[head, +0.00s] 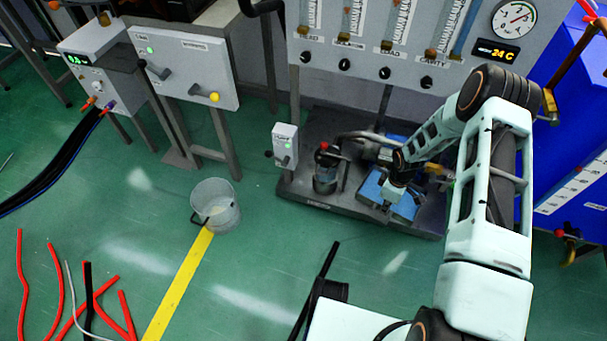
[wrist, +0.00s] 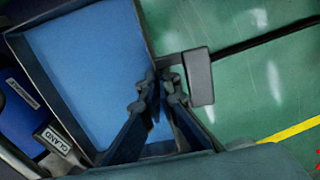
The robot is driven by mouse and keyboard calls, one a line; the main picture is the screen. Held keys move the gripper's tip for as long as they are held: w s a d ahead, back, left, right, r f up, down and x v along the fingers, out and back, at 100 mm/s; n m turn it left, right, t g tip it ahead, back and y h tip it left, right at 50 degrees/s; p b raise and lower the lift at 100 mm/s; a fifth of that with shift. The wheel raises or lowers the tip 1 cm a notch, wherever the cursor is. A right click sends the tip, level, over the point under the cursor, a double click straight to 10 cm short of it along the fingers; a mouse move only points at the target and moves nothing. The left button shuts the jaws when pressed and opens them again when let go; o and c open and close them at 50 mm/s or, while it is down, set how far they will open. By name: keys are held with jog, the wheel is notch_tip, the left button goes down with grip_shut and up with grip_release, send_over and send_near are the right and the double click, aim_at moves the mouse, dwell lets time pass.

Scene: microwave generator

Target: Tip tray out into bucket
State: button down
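The tray (head: 371,188) is a shallow blue-floored box with dark rims, low on the dark base of the equipment. In the wrist view its blue floor (wrist: 85,60) fills the upper left and looks empty. My gripper (wrist: 160,82) has its fingers close together at the tray's right edge, by a dark block-shaped handle. They appear shut on that edge; the exact contact is hidden. In the head view my gripper (head: 393,205) reaches down over the tray and partly covers it. The grey metal bucket (head: 217,205) stands upright on the floor left of the tray.
The dark base platform (head: 310,199) carries a dark cylinder (head: 326,170) and a small switch box (head: 285,145). A gauge panel (head: 400,40) overhangs behind. Red hoses (head: 55,280) lie at lower left. Green floor is clear between platform and bucket.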

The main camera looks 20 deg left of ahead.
jog(key=w+d+r+m, duration=0.1)
jog(key=r+m, duration=0.6)
jog(key=r, duration=1.1)
jog(key=w+d+r+m, duration=0.1)
jog(key=d+r+m, duration=0.2)
jog(key=r, duration=1.6)
jog(key=m, duration=0.4)
jog(key=shift+w+m, duration=0.15)
jog(key=shift+m, duration=0.25)
